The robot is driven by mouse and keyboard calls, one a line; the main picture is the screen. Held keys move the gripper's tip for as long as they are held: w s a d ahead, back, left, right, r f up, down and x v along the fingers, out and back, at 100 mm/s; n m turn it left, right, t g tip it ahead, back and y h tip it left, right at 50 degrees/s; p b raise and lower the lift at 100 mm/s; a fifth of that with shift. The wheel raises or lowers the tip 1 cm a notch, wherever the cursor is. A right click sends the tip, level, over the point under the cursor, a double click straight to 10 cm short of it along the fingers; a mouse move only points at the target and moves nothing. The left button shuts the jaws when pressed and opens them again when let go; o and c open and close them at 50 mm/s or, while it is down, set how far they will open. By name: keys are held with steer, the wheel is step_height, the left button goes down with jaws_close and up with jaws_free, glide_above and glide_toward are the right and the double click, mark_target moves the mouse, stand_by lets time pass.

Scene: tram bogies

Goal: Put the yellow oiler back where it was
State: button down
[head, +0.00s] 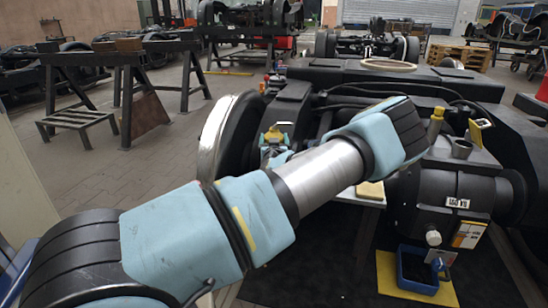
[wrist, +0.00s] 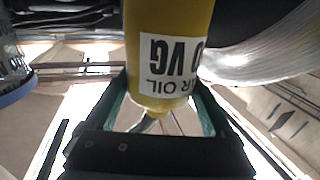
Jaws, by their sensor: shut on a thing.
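The yellow oiler (wrist: 170,40) is a yellow bottle with a white gear-oil label that reads upside down in the wrist view. My gripper (wrist: 160,92) has its two teal fingers on either side of it and is shut on it. In the head view the gripper (head: 276,146) is partly hidden behind my forearm, beside the silver-rimmed wheel (head: 212,140). A small yellow part of the oiler (head: 273,134) shows there. I cannot tell from these frames what lies directly under the oiler.
A blue tray (head: 418,276) sits on a yellow mat (head: 388,268) below. Black trestles (head: 130,75) stand left; the floor between is open.

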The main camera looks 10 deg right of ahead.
steer(key=shift+f+b, duration=0.4)
steer(key=shift+f, duration=1.8)
steer(key=shift+f, duration=0.1)
jaws_free()
